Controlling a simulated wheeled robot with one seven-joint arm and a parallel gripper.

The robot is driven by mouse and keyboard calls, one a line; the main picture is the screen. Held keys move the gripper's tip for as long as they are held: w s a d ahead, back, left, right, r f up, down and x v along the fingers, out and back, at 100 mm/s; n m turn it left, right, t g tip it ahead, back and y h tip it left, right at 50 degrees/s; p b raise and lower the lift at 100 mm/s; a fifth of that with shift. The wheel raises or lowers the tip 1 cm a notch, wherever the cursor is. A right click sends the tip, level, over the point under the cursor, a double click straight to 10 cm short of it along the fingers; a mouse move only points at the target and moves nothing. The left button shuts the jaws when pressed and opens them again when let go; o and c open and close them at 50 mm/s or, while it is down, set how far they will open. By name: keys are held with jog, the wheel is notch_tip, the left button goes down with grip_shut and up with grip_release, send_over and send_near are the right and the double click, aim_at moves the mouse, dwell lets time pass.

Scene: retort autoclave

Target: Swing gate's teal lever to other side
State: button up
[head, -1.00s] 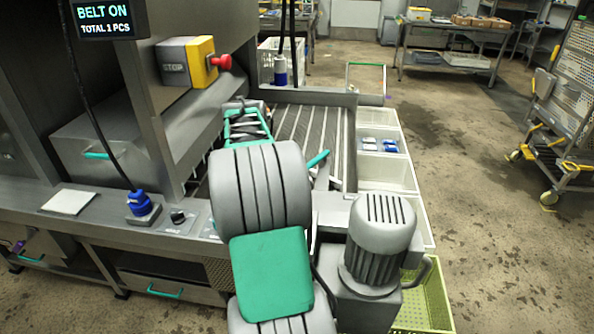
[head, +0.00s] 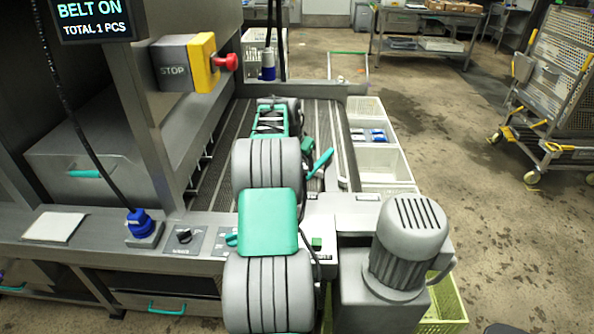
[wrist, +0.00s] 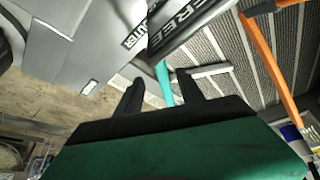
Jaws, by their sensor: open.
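The gate's teal lever (head: 320,163) sticks up at a slant over the belt, just right of my arm in the head view. In the wrist view the teal lever (wrist: 164,84) shows as a narrow bar between my two dark fingers, apparently beyond their tips. My gripper (wrist: 160,78) is open and no grip on the lever shows. In the head view my arm hides the gripper and the lever's lower end. The gate's dark plate (wrist: 190,25) with the word FREE is at the top of the wrist view, beside a label ending in UTER.
A grey motor (head: 405,245) stands right of my arm. A yellow stop box (head: 203,62) with a red button is at upper left. Pale bins (head: 381,160) line the belt's right side. Orange bars (wrist: 262,58) cross the wrist view at right. Open floor lies at right.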

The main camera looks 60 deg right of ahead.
aim_at(307, 176)
jog(key=p+x, duration=0.1)
jog(key=x, duration=0.6)
grip_shut()
dwell(0.3)
dwell(0.9)
